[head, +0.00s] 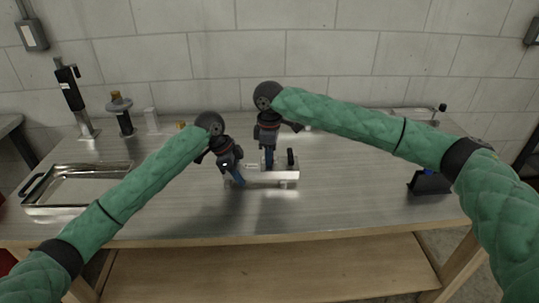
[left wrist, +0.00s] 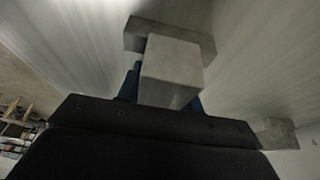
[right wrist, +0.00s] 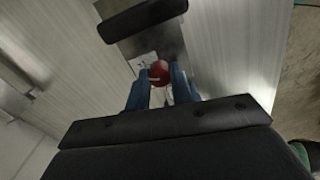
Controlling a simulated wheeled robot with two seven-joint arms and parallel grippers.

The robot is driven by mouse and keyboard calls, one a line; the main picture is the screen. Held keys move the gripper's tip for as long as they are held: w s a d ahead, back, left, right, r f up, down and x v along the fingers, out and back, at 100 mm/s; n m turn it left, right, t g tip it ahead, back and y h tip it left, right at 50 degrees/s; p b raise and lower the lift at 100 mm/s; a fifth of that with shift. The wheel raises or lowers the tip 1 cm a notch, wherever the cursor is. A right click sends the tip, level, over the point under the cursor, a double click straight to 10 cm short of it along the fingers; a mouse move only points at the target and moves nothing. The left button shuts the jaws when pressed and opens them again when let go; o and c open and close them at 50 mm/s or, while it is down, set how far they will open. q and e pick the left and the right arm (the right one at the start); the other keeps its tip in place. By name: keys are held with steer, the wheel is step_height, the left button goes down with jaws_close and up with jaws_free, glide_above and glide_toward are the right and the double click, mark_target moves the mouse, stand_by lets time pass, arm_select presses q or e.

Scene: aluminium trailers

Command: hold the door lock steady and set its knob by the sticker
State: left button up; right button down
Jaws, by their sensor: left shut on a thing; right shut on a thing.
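The door lock (head: 275,178) is a pale metal body on the middle of the bench, with an upright black handle (head: 290,158) at its right part. My left gripper (head: 238,180) is shut on its left end. In the left wrist view the grey metal body (left wrist: 170,68) sits between the blue fingers, which it partly hides. My right gripper (head: 268,160) comes from above. In the right wrist view its blue fingers are shut on the red knob (right wrist: 158,72). A white sticker (right wrist: 142,62) with small marks lies beside the knob, partly covered; its marks are too small to read.
A shiny metal tray (head: 75,208) lies at the bench's left. A black post tool (head: 72,90), a round-topped stand (head: 122,112) and a pale block (head: 152,120) stand at the back left. A dark blue-black object (head: 430,183) is at the right. The bench in front is clear.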

steer(key=n, duration=1.3)
steer(key=shift+n, duration=0.3)
stand_by(0.4)
steer(key=c, duration=1.2)
jaws_free()
step_height(320, 180, up, 12)
arm_select(q)
steer(key=o, duration=1.3)
